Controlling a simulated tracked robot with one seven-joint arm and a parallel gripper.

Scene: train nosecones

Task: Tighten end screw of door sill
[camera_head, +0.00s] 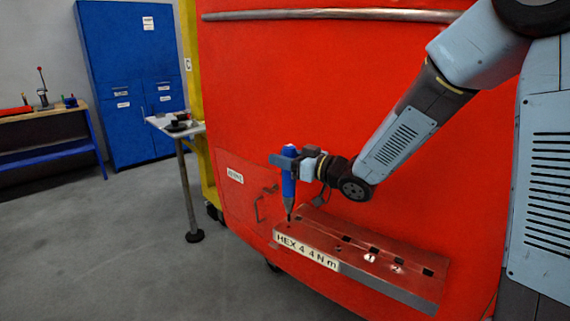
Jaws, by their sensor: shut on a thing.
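My gripper (298,164) is shut on a blue screwdriver-like tool (289,183) and holds it nearly upright. The tool's dark tip points down at the left end of the door sill (400,262). The tip appears to be at or just above the sill's top; I cannot tell whether it touches. The sill is a red ledge low on the red nosecone (330,90), with a label (307,251) reading "HEX 4 4 N m" on its front. Several dark slots and small round marks, two numbered 1 and 2, lie along its top. The end screw itself is too small to make out.
A small stand table (176,125) with dark items is left of the nosecone. A blue cabinet (130,60) and a workbench (45,115) stand at the back left. A handle (262,204) sticks out from the nosecone near the tool. The grey floor at left is clear.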

